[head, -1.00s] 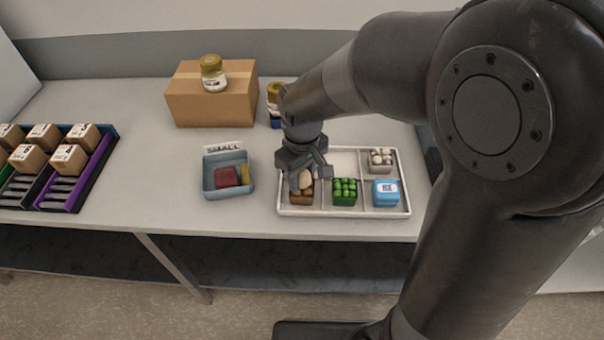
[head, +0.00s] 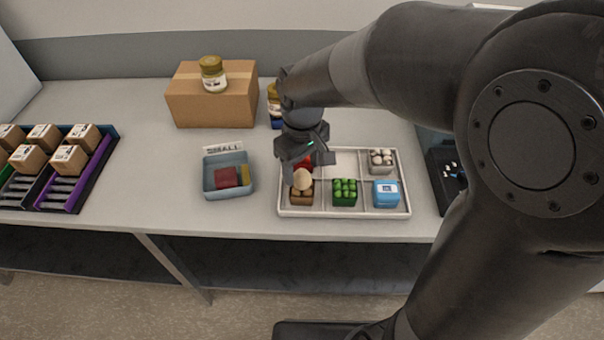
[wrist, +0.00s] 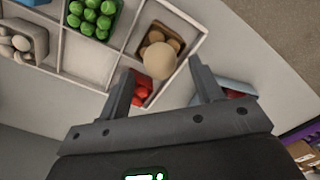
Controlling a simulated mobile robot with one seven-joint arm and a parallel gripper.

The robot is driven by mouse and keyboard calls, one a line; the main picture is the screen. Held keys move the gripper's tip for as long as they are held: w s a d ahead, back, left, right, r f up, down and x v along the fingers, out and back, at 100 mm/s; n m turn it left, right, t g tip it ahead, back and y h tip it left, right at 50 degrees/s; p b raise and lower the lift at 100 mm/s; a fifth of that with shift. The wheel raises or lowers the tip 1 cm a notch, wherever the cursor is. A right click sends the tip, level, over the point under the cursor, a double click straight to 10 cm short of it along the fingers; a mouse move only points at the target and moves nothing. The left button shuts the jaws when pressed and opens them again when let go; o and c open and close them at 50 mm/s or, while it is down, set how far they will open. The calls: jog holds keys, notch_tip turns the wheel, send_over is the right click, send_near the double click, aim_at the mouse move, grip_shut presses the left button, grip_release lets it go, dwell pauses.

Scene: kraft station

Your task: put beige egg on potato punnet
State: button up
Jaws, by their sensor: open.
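The beige egg (head: 303,179) rests on top of the potato punnet (head: 301,197), a brown box in the front left compartment of the white divided tray (head: 345,214). In the wrist view the egg (wrist: 160,61) sits over one edge of the potato punnet (wrist: 151,38), with brown potatoes showing beside it. My gripper (head: 305,168) is open and empty, just behind and above the egg. In the wrist view its two fingers (wrist: 165,82) are spread apart, with the egg beyond their tips and apart from them.
A red punnet (head: 304,163) is behind the potato punnet, partly hidden by my gripper. A green punnet (head: 345,192), a blue box (head: 385,193) and a punnet of white items (head: 381,161) share the tray. A blue-grey bin (head: 228,176) stands left; a cardboard box (head: 212,106) stands behind.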

aim_at(303, 171)
notch_tip(303, 171, up, 8)
jog(key=shift+r, duration=0.25)
jog(key=s+d+r+m+t, duration=0.1)
jog(key=s+d+m+t, duration=0.1)
jog(key=s+d+m, duration=0.2)
jog(key=s+d+r+m+t, duration=0.2)
jog(key=s+d+m, duration=0.3)
jog(key=s+d, duration=0.3)
jog(key=shift+d+t, duration=0.8)
jog(key=shift+d, duration=1.45)
